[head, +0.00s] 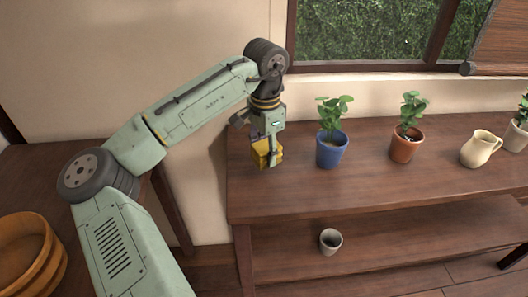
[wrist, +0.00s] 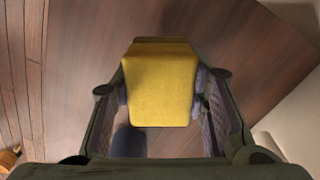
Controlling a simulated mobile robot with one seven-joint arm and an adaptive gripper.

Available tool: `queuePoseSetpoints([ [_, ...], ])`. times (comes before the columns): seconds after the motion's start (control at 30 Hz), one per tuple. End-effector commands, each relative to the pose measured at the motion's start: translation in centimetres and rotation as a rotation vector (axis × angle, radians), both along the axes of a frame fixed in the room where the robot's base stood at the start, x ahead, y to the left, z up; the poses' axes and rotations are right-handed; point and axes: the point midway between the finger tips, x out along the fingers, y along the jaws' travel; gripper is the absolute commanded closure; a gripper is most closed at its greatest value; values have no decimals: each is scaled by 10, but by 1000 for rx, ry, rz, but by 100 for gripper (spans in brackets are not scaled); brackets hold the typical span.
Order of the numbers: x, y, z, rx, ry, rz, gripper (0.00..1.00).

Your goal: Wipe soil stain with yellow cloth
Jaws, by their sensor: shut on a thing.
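The yellow cloth (head: 262,153) is a folded block held in my gripper (head: 268,160), over the left end of the wooden shelf top. In the wrist view the cloth (wrist: 160,85) sits between both finger pads, and my gripper (wrist: 162,95) is shut on it. I cannot tell whether the cloth touches the wood. I cannot make out a soil stain in either view; the cloth and gripper hide part of the surface.
On the shelf top (head: 300,195), a blue pot (head: 331,153) with a plant stands just right of my gripper. Further right are a terracotta pot (head: 405,150) and a cream jug (head: 481,150). A small grey cup (head: 330,241) is on the lower shelf. A wooden tub (head: 25,255) stands at left.

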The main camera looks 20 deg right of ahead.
Motion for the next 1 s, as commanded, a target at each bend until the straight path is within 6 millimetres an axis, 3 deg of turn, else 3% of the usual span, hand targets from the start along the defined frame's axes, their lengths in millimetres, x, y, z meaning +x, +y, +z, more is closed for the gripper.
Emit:
queuePoseSetpoints([
  [0.03, 1, -1, 9, -1, 1, 0, 85],
  [0.5, 6, -8, 45, -1, 0, 2, 85],
  [1.0, 7, -8, 48, 0, 0, 2, 85],
])
